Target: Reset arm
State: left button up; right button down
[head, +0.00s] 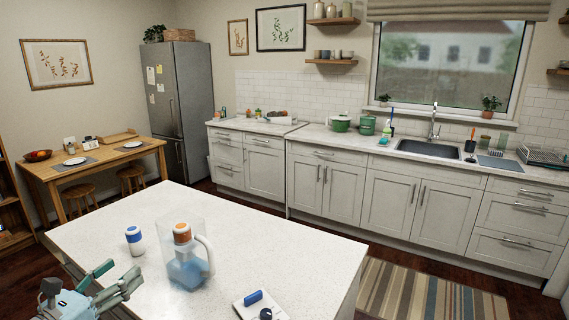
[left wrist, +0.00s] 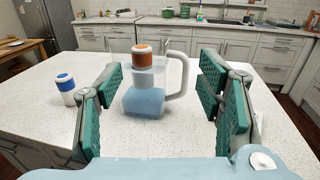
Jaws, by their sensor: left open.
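My left gripper (head: 118,278) is at the lower left in the head view, at the near edge of the white island counter (head: 105,218). Its green-padded fingers are spread wide and empty in the left wrist view (left wrist: 165,95). A clear pitcher (head: 188,270) with blue content, a white handle and an orange-topped cylinder (head: 182,234) at it stands on the counter, beyond the fingers and apart from them. The pitcher also shows between the fingers in the left wrist view (left wrist: 145,103). My right gripper is in neither view.
A white bottle with blue bands (head: 134,240) stands left of the pitcher. A white board (head: 262,308) with a blue item (head: 254,297) and a dark round item lies at the counter's near side. The counter's far part is clear.

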pick_arm(q)
jog(key=a+f+m+g+y, duration=0.2)
jog(key=a+f+m+y, duration=0.3)
jog(key=a+f+m, duration=0.65)
jog(key=s+a+f+m+g+y, duration=0.15)
jog(key=s+f+m, duration=0.35)
jog(key=f, duration=0.5)
jog(key=s+a+f+m+g+y, duration=0.1)
jog(key=s+f+m+g+y, duration=0.2)
jog(key=f+m, duration=0.5)
jog(key=s+d+f+m+g, duration=0.3)
jog(key=s+f, duration=0.7)
jog(key=f, duration=0.1)
jog(key=s+d+f+m+g, duration=0.2)
jog(key=s+d+f+m, duration=0.2)
jog(key=s+f, duration=0.65)
jog(key=s+d+f+g+h, duration=0.1)
jog(key=s+d+f, duration=0.1)
jog(key=s+d, duration=0.3)
jog(key=s+d+f+g+h, duration=0.1)
jog(key=s+d+f+g, duration=0.1)
jog(key=s+d, duration=0.3)
jog(key=s+d+f+m+g+h, duration=0.1)
jog(key=s+d+f, duration=0.2)
jog(key=s, duration=0.6)
jog(key=shift+s+d+f, duration=0.35)
jog(key=shift+s+d, duration=0.05)
jog(key=shift+d, duration=0.7)
